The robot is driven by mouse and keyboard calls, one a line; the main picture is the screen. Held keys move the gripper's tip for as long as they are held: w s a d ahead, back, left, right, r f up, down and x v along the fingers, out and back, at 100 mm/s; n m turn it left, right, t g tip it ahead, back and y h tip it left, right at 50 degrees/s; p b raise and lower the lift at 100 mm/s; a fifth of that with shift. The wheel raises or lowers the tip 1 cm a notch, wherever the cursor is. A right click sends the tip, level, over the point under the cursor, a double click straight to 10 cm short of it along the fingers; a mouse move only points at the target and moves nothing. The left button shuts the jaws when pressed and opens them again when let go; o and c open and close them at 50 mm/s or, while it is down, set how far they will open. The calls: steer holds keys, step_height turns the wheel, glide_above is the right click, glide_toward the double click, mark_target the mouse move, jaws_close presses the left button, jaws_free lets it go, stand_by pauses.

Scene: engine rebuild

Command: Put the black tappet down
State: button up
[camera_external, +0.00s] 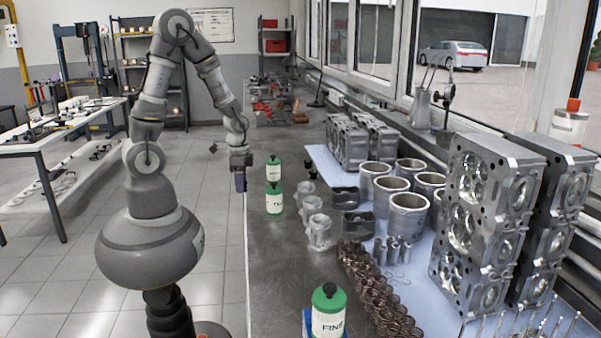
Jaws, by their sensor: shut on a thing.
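My gripper (239,183) hangs pointing down at the end of my arm, beside the left edge of the bench in the picture. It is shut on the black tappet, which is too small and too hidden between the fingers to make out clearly. The grey bench top (262,262) lies just to the right of the gripper. I cannot tell the exact height of the gripper over the bench or whether it is over the edge.
Green-capped bottles (274,198) stand close to the right of my gripper, another (328,308) at the front. Cylinder liners (407,215), pistons (319,232), springs (372,290) and engine heads (484,205) fill the right side. The bench's left strip is mostly clear.

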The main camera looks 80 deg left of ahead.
steer(key=w, duration=0.4)
steer(key=w+a, duration=0.1)
steer(key=w, duration=0.3)
steer(key=w+p, duration=0.1)
steer(key=w, duration=0.4)
steer(key=shift+a, duration=0.2)
steer(key=b, duration=0.3)
glide_above(319, 191)
steer(key=shift+s+a+f, duration=0.15)
steer(key=shift+a+f, duration=0.05)
steer(key=shift+f, duration=0.5)
steer(key=shift+f+b, duration=0.7)
steer(key=shift+f, duration=1)
steer(key=shift+f, duration=0.15)
steer(key=o, duration=1.1)
steer(key=shift+c, duration=0.2)
step_height(319, 191, up, 12)
steer(key=p, duration=0.3)
steer(key=shift+p, duration=0.3)
